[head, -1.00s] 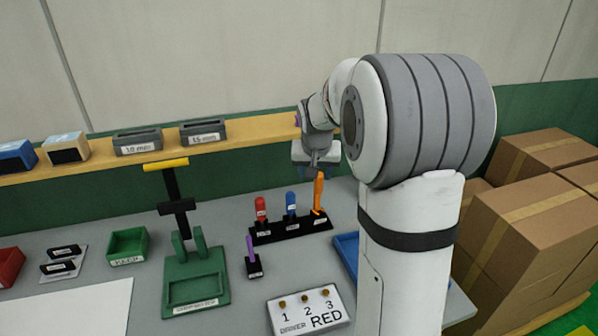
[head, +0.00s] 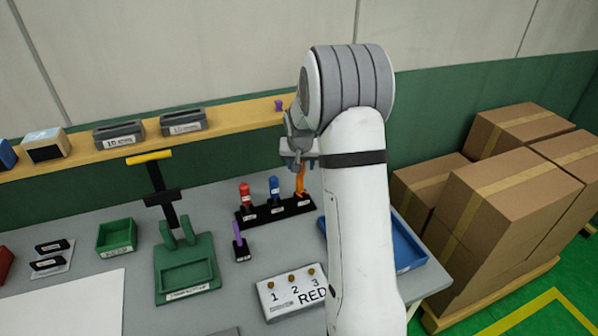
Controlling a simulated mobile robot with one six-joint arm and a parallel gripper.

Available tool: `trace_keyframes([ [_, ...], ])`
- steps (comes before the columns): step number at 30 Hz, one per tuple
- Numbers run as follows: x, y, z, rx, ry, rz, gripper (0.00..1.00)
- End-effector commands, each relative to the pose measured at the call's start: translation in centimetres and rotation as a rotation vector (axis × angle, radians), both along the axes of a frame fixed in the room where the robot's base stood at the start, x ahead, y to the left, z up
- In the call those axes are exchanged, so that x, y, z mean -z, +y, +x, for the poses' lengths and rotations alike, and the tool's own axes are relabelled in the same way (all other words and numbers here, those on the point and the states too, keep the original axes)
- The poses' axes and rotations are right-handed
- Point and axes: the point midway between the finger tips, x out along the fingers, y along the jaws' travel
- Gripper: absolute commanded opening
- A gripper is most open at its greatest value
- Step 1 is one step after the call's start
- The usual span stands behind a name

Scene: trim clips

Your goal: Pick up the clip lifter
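A black rack (head: 273,209) on the grey bench holds a red-handled tool (head: 245,197), a blue-handled tool (head: 274,187) and an orange-handled tool (head: 300,181). The orange one stands at the rack's right end. Its label is too small to read, so I cannot confirm that it is the clip lifter. A purple-handled tool (head: 237,232) stands in its own small black holder in front of the rack. My gripper (head: 299,161) is at the top of the orange handle. The fingers are too small and partly hidden to show whether they grip it.
A green press-like fixture (head: 186,277) with a yellow-handled lever stands left of the rack. A white panel numbered 1, 2, 3 (head: 280,309) lies in front. A blue tray (head: 409,250) is partly behind my arm. A wooden shelf (head: 235,119) runs behind, and cardboard boxes (head: 517,205) stand right.

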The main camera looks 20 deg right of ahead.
Motion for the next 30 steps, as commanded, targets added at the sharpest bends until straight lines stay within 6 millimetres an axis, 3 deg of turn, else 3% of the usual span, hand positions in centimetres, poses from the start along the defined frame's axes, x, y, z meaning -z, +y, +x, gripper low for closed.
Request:
trace_keyframes([
  [5,0.01,0.02,0.01,0.000,0.000,0.000,0.51],
  [24,-0.02,0.10,0.01,-0.001,0.000,0.000,0.00],
  [30,-0.19,0.12,0.03,-0.001,-0.001,0.000,0.00],
])
